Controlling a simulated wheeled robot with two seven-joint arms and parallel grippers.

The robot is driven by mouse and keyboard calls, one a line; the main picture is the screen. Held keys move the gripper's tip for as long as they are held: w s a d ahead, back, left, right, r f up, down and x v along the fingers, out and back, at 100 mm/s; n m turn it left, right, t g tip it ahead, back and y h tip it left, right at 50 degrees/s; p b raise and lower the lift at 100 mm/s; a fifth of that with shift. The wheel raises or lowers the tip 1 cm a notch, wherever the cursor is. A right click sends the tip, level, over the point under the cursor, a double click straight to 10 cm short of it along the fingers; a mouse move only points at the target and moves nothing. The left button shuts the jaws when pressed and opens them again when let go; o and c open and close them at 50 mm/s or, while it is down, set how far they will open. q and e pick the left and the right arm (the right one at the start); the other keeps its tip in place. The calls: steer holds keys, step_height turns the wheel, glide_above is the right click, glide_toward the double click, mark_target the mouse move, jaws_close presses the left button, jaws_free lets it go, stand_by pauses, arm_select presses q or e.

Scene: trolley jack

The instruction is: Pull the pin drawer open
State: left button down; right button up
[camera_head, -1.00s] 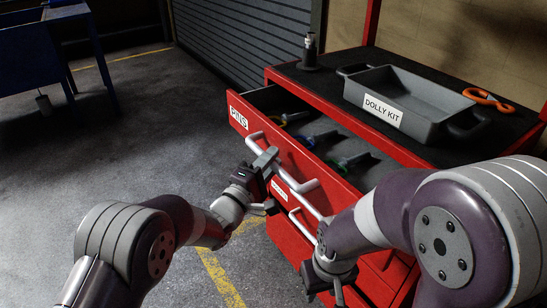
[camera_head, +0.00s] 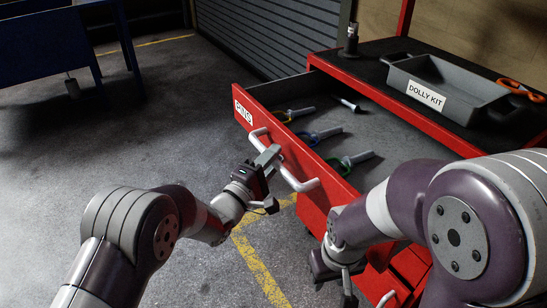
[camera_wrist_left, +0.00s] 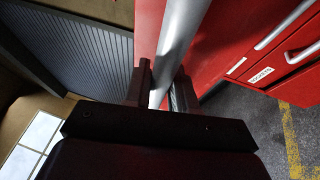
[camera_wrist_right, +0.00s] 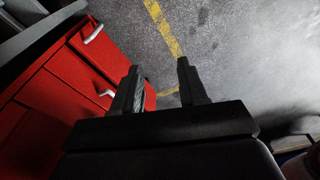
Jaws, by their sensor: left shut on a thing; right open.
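The pin drawer (camera_head: 300,163), red with a label reading PINS, is pulled well out of the red cabinet. Its grey inside shows several pins with blue, green and yellow rings and one dark-ended pin. My left gripper (camera_head: 267,162) is shut on the drawer's pale handle (camera_head: 302,184); in the left wrist view the handle (camera_wrist_left: 181,45) runs between the two fingers (camera_wrist_left: 165,85). My right gripper (camera_wrist_right: 160,80) is open and empty in the right wrist view, beside the cabinet front. In the head view it is partly hidden behind my right arm.
On the cabinet top are a grey tray (camera_head: 455,105) labelled DOLLY KIT, a dark upright fitting (camera_head: 351,42) and an orange-handled tool (camera_head: 520,90). Lower red drawers (camera_wrist_right: 62,99) are below. A blue bench (camera_head: 55,40) stands far left. The floor left of the drawer is clear.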

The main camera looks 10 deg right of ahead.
arm_select(q)
steer(key=c, duration=1)
jaws_free()
steer(key=p+v, duration=0.1)
steer(key=v, duration=1.1)
steer(key=shift+s+a+f, duration=0.15)
steer(key=shift+s+a, duration=0.05)
steer(key=shift+f, duration=0.1)
